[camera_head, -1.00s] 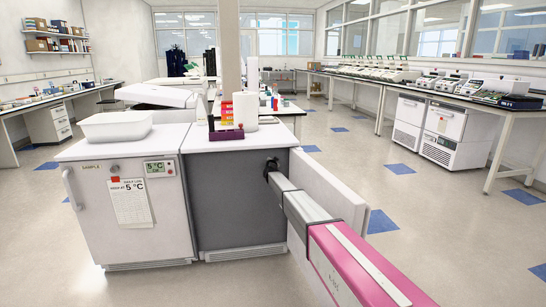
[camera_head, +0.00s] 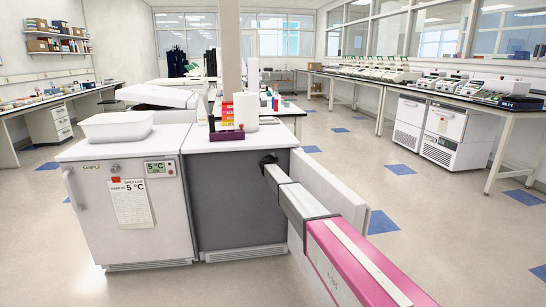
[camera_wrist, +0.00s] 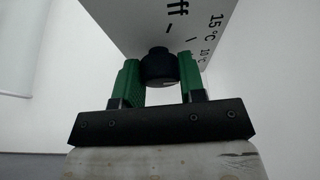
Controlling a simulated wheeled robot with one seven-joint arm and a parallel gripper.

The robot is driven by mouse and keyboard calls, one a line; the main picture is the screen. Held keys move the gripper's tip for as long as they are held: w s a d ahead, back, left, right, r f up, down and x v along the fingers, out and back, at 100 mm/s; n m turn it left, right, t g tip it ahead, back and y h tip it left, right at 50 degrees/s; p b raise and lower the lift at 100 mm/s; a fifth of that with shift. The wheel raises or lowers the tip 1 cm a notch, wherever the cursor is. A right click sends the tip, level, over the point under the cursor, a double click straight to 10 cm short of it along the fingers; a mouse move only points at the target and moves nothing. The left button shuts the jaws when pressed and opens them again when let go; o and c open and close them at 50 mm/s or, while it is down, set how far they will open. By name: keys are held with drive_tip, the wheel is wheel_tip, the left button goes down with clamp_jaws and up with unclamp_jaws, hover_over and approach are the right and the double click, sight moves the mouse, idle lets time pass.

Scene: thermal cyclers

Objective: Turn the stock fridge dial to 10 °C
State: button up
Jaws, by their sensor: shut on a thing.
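The stock fridge's dial (camera_wrist: 158,62) is a round black knob in the wrist view, with a small pale mark on its lower edge. My gripper (camera_wrist: 159,72) has its two green fingers on either side of it, shut on it. The white panel (camera_wrist: 150,22) behind the dial carries the end of "off", "15 °C" and, partly seen, "10 °C". Which label the mark points to cannot be told. In the head view my gripper (camera_head: 268,160) is a small dark shape against the upper right of the dark grey fridge front (camera_head: 235,200); the dial is hidden there.
A white fridge (camera_head: 105,225) labelled SAMPLE, with a 5 °C display, stands at left. A white panel (camera_head: 340,200) stands out beside my arm on the right. A white tray (camera_head: 115,127) and a purple rack (camera_head: 227,134) are on top. The floor at right is clear.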

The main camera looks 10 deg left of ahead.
drive_tip(key=shift+m+g, duration=0.3)
drive_tip(key=shift+m, duration=0.2)
drive_tip(key=o, duration=0.9)
drive_tip(key=shift+s, duration=0.1)
drive_tip(key=s, duration=0.7)
drive_tip(key=s+a, duration=0.1)
drive_tip(key=s, duration=0.2)
drive_tip(key=shift+s+r, duration=0.15)
drive_tip(key=shift+s, duration=0.1)
